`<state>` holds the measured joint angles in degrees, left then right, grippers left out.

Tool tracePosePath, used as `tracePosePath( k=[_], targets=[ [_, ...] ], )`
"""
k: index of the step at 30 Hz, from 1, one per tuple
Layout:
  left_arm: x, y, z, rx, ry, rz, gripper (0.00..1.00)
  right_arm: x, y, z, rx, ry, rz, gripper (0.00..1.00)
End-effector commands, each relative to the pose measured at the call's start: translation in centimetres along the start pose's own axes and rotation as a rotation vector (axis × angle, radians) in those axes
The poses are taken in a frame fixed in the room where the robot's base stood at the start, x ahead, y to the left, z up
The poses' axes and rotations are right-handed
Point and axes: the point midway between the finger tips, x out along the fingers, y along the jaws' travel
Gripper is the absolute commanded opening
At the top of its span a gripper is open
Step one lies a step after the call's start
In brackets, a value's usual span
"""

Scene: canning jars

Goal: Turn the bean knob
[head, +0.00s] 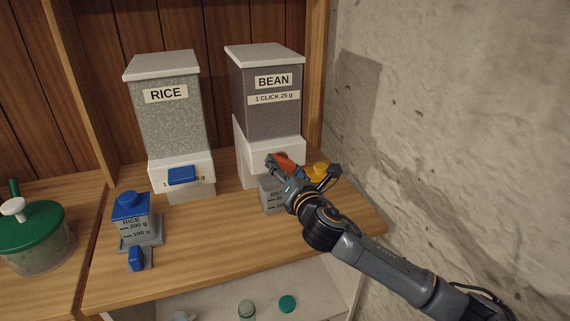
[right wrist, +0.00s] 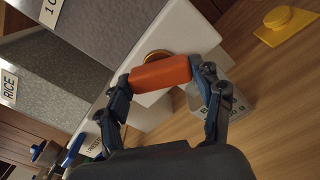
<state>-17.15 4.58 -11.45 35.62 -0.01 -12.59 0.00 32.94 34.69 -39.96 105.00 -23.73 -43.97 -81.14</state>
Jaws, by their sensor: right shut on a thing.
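The bean dispenser (head: 270,110) is a tall container with a white lid, labelled BEAN and "1 CLICK 25 g". Its white base carries an orange-red bar-shaped bean knob (head: 288,161). In the right wrist view the bean knob (right wrist: 161,74) spans between the two fingers, with a brass ring behind it. My right gripper (head: 302,172) is at the front of the bean dispenser, shut on the bean knob; it also shows in the right wrist view (right wrist: 163,80). A grey bean cup (head: 269,196) stands below the knob, partly hidden by the gripper. My left gripper is out of view.
The rice dispenser (head: 168,115) with a blue lever (head: 181,175) stands to the left. A blue-topped rice cup (head: 131,218) is in front of it. A yellow piece (head: 319,169) lies right of the bean dispenser, near the wall (head: 450,130). A green-lidded jar (head: 32,232) stands far left.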

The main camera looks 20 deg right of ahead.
Motion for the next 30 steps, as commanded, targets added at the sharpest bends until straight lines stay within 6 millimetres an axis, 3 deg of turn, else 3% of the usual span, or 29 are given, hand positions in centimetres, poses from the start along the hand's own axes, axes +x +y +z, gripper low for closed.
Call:
tracePosePath(
  k=[30],
  targets=[
    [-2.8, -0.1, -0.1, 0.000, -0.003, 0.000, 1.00, 0.0, 0.0, 0.2, 0.970, -0.002, -0.001, 0.34]
  ],
)
